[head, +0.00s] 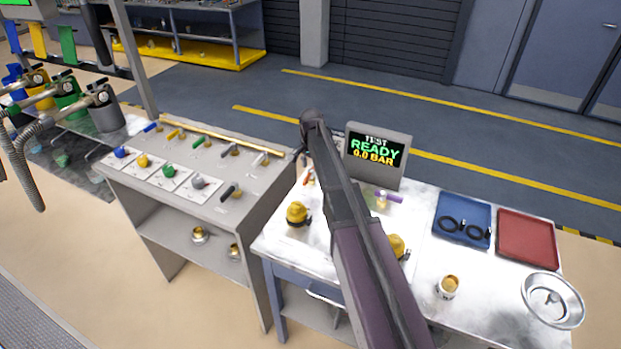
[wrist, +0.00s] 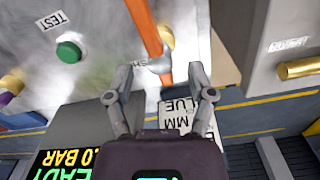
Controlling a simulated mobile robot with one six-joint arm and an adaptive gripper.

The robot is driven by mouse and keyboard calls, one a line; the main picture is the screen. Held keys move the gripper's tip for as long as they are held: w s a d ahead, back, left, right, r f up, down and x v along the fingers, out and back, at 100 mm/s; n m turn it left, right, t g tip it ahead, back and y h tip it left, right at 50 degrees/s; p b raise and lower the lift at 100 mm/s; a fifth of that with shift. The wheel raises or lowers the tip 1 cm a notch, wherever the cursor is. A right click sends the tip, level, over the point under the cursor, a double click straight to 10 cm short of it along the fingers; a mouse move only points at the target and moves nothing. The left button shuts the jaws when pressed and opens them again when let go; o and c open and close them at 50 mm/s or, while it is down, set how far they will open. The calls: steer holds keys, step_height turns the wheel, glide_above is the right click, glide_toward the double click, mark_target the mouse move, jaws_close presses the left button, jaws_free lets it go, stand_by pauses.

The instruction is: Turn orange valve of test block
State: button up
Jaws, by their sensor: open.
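The orange valve handle (wrist: 142,25) is a long bar in the wrist view, running from the top edge down to between my fingertips. My gripper (wrist: 162,78) is open, with one finger on each side of the handle's lower end; I cannot tell whether either touches it. The test block's screen (head: 376,150) reads TEST READY 0.0 BAR. A green button (wrist: 69,52) beside a TEST label and a purple handle (wrist: 12,82) also show in the wrist view.
Yellow-topped parts (head: 298,213) stand on the bench around my arm. A blue tray (head: 465,204) with black rings, a red tray (head: 527,238), a small cup (head: 447,288) and a metal dish (head: 532,285) lie to the right. A valve-covered grey bench (head: 225,150) adjoins on the left.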

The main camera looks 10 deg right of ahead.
steer(key=shift+f+b, duration=1.05)
steer(key=shift+f, duration=0.35)
jaws_close()
